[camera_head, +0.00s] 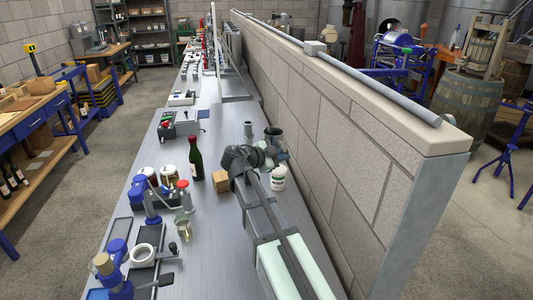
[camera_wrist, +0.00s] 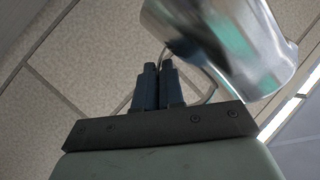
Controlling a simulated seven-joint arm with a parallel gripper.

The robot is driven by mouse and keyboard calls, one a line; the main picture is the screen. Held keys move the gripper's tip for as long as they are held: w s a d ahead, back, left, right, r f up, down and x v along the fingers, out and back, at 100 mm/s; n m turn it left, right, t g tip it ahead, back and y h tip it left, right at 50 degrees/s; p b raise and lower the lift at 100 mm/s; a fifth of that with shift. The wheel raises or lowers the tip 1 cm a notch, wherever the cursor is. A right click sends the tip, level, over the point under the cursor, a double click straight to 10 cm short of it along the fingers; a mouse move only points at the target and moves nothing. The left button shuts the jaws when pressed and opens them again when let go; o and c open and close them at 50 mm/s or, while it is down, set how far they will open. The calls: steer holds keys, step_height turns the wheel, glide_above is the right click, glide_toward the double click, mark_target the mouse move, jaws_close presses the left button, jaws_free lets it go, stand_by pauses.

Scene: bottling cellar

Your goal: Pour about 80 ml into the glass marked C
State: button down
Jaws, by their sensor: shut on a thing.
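My gripper (camera_head: 250,158) is over the right side of the steel bench, near the block wall. In the wrist view, its two dark fingers (camera_wrist: 166,72) are closed together on the thin handle of a shiny metal jug (camera_wrist: 225,40). The jug looks tilted in that view; its contents are hidden. In the head view the jug (camera_head: 276,150) is partly hidden behind my gripper. A small clear glass (camera_head: 184,230) with a yellowish tint stands on the bench, left of and nearer than my gripper. I cannot read a letter on it or find a mark C.
A green bottle (camera_head: 196,163), a cardboard-coloured block (camera_head: 220,181) and a white tub (camera_head: 278,178) stand around my gripper. A small grey cup (camera_head: 248,129) is behind it. Blue-and-grey devices (camera_head: 140,195) crowd the left edge. The block wall (camera_head: 330,130) bounds the right.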

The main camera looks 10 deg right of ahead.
steer(key=w+d+f+n+t, duration=0.1)
steer(key=w+d+f, duration=0.2)
steer(key=d, duration=0.3)
steer(key=shift+d+f+y, duration=0.15)
steer(key=shift+f+y, duration=0.15)
steer(key=shift+f, duration=0.6)
steer(key=shift+r, duration=0.1)
steer(key=w+a+r+n+g+h, duration=0.1)
steer(key=w+a+r+n+g, duration=0.1)
steer(key=w+r+n+g, duration=0.2)
steer(key=shift+w+a+r+n+h, duration=0.3)
steer(key=shift+w+r+n, duration=0.8)
steer(key=shift+r+n, duration=0.4)
steer(key=shift+w+a+n+g, duration=0.1)
steer(key=shift+w+n+g, duration=0.25)
steer(key=shift+n, duration=0.25)
